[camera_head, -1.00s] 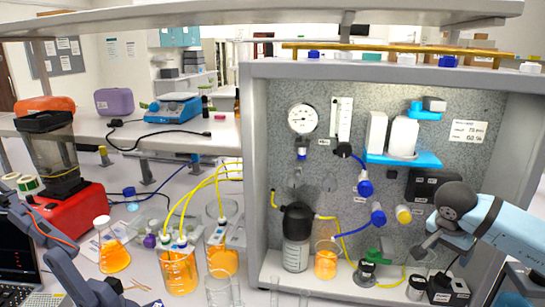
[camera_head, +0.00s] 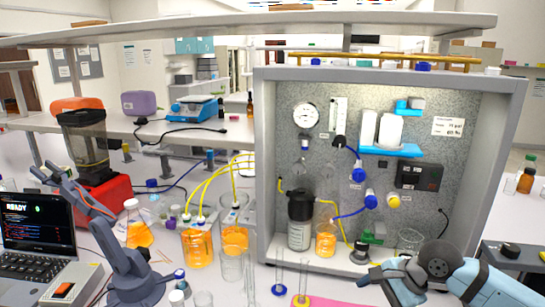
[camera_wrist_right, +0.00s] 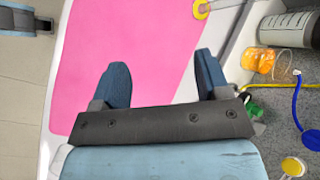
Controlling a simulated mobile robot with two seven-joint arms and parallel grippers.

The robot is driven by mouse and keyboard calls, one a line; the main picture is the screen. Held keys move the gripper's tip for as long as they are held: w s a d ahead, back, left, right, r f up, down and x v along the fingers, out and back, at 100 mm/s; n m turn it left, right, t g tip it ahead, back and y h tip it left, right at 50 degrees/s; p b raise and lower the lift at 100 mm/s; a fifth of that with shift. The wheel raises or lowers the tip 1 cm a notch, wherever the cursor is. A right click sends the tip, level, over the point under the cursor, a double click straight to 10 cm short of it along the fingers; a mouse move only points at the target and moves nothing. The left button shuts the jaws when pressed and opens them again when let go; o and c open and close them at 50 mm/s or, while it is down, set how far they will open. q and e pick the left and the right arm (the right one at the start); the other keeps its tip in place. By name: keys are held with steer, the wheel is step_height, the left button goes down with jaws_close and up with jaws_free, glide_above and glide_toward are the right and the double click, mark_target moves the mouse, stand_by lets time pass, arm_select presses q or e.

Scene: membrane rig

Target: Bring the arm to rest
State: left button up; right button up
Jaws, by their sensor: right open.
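My right gripper (camera_head: 368,277) is low at the front right in the head view, in front of the rig's base. Its light-blue arm comes in from the lower right. In the right wrist view the two dark-blue fingers (camera_wrist_right: 160,70) are wide apart with nothing between them. The pink mat (camera_wrist_right: 125,35) shows beyond and beneath the fingers; its edge also shows in the head view (camera_head: 335,301). The membrane rig's grey panel (camera_head: 285,105) stands behind the gripper, clear of it. My left gripper is not in view.
A blue-grey jointed arm (camera_head: 130,262) stands at the left by the laptop (camera_head: 40,240). Clear glass cylinders (camera_head: 303,275) stand left of my gripper. Orange-filled beakers (camera_head: 197,248) and a black-capped bottle (camera_head: 299,225) stand behind. A dark device (camera_head: 510,255) sits at the right.

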steer(key=s+a+r+m+t+y, duration=0.3)
steer(key=a+r+m+t+y, duration=0.25)
steer(key=m, duration=0.35)
steer(key=s+a+r+m+t+y, duration=0.3)
steer(key=a+r+m+t+y, duration=0.25)
steer(key=m, duration=0.45)
steer(key=s+d+f+m+h, duration=0.2)
steer(key=d+f+m+h, duration=0.45)
steer(key=m+h, duration=0.6)
steer(key=s+d+f+m+h, duration=0.3)
steer(key=d+f+m+h, duration=0.35)
steer(key=m, duration=1.05)
steer(key=s+f+m+g+y, duration=0.1)
steer(key=s+f+m+g, duration=0.35)
steer(key=s, duration=0.45)
steer(key=s+f+m+g, duration=0.3)
steer(key=s+f+g, duration=0.3)
steer(key=s, duration=0.3)
arm_select(q)
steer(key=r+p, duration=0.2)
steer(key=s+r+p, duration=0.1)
steer(key=p, duration=0.1)
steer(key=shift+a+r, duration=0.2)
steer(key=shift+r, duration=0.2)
arm_select(e)
steer(key=w+a+f+t+y, duration=0.3)
steer(key=w+a+f+t, duration=0.3)
steer(key=f, duration=0.4)
steer(key=shift+a+n+t, duration=0.3)
steer(key=shift+t, duration=0.45)
